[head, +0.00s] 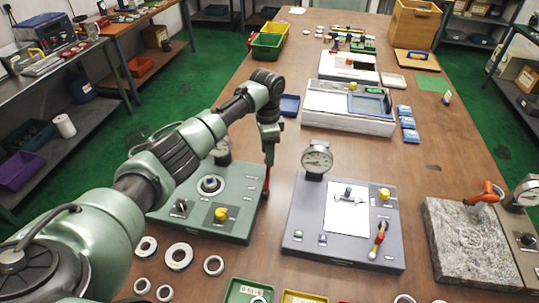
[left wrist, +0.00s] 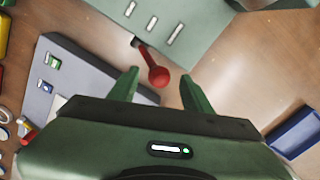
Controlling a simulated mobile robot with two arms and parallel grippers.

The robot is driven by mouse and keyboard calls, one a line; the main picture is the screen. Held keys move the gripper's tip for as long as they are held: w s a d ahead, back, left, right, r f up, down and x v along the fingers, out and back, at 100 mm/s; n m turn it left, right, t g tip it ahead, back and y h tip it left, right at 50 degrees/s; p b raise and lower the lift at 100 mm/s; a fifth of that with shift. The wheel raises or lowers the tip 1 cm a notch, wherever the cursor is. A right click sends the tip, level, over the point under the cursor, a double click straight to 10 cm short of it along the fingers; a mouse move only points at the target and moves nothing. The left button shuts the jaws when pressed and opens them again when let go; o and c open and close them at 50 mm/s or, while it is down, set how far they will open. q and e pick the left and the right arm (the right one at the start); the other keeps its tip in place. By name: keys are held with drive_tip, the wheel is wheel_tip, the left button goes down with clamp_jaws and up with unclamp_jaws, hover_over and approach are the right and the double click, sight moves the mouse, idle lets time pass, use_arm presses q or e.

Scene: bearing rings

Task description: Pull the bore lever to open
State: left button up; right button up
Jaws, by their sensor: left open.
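The green station (head: 235,225) stands left of the middle of the table. At its right edge is a lever with a red end (head: 267,178). In the left wrist view the lever's red ball knob (left wrist: 158,76) sticks out from the station's edge, between my open fingers but not visibly clamped. My left gripper (head: 269,148) points down just above the lever in the head view; it also shows in the left wrist view (left wrist: 160,88). Whether a finger touches the knob is unclear. My right gripper is not in view.
A grey station (head: 300,245) with a dial gauge and a red-yellow lever (head: 379,239) stands to the right. A stone block (head: 470,245) lies farther right. A blue tray (head: 290,105) lies beyond my gripper. Loose rings (head: 179,256) lie in front of the green station.

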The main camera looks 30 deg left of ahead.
sight(267, 179)
use_arm(q)
drive_tip(key=shift+d+f, duration=0.2)
drive_tip(key=shift+f, duration=0.95)
clamp_jaws()
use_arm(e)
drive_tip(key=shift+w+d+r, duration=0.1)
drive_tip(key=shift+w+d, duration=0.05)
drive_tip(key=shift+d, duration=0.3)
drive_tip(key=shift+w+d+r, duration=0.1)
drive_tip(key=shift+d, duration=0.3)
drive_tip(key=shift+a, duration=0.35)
use_arm(q)
drive_tip(key=shift+w, duration=0.1)
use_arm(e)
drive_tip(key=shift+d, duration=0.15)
